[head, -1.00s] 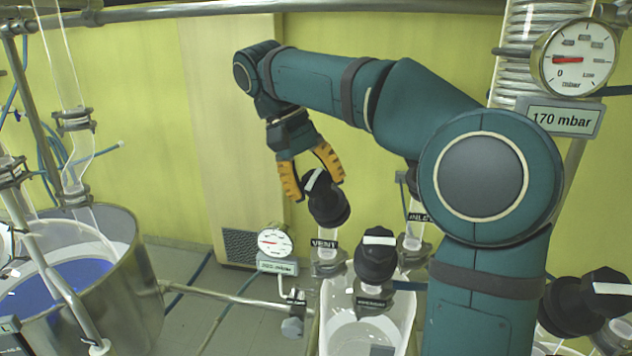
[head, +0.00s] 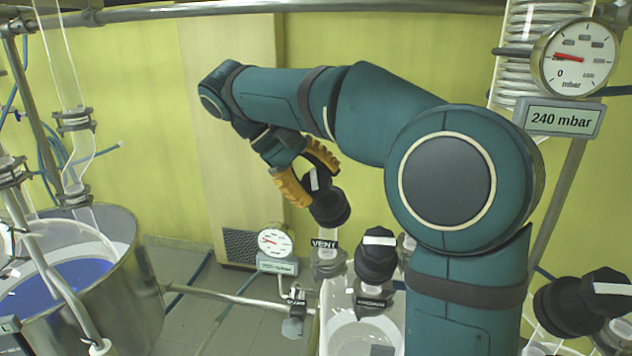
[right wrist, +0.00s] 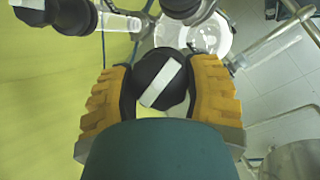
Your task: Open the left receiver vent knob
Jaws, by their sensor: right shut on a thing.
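The left receiver vent knob (head: 328,204) is a black knob with a white stripe, above the label reading VENT (head: 324,244). My right gripper (head: 308,180), with yellow-orange fingers, is shut on this knob from above. In the right wrist view the knob (right wrist: 161,84) sits between the two finger pads (right wrist: 160,92), its white stripe lying diagonally. The glass receiver (head: 360,335) is below, partly hidden by my right arm. My left gripper is not in view.
Another black knob (head: 376,257) stands close to the right of the vent knob. A large gauge (head: 575,58) sits above a display (head: 558,118) reading 240 mbar. A small gauge (head: 274,241) is at lower left of the knob. A steel vessel (head: 140,290) stands at left.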

